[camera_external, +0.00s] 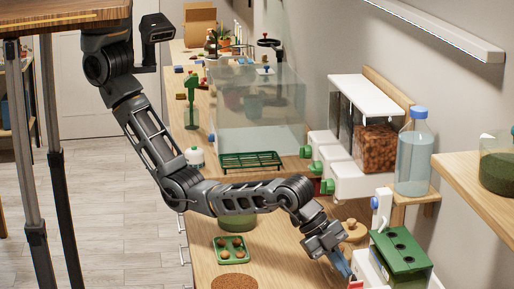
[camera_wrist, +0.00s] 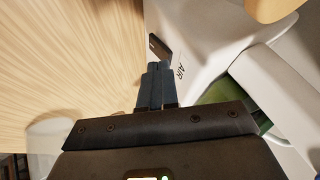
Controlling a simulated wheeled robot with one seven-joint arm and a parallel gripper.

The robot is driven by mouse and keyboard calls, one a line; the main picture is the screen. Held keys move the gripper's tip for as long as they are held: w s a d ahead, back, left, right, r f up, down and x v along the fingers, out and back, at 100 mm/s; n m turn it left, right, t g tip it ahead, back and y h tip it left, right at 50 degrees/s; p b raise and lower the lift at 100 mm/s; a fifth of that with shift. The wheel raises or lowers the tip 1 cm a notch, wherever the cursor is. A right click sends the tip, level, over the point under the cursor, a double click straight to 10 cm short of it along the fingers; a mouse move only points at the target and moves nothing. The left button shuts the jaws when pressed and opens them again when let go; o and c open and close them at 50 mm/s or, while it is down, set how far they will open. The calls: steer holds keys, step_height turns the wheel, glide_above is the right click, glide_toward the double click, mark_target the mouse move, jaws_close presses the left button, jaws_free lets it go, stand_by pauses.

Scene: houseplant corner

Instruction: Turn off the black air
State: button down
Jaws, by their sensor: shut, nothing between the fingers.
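A small black switch (camera_wrist: 158,47) sits on a white housing (camera_wrist: 195,35) in the wrist view, beside printed letters reading AIR (camera_wrist: 180,72). My gripper (camera_wrist: 157,72) is shut and empty, its fingertips just below the switch in the picture. I cannot tell whether they touch it or which way the switch is set. In the external view my gripper (camera_external: 346,270) points down at the left side of the white housing (camera_external: 371,269), near the bench top. The switch cannot be made out there.
A green block with holes (camera_external: 400,250) stands at the white housing. A wooden knobbed lid (camera_external: 352,231), a green tray of brown balls (camera_external: 231,249) and a cork mat (camera_external: 234,282) are nearby. A blue-capped bottle (camera_external: 414,155) stands behind on a wooden stand.

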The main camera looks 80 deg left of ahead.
steer(key=d+p+v, duration=0.1)
steer(key=v, duration=1.1)
steer(key=shift+s, duration=0.35)
steer(key=shift+a+f, duration=0.1)
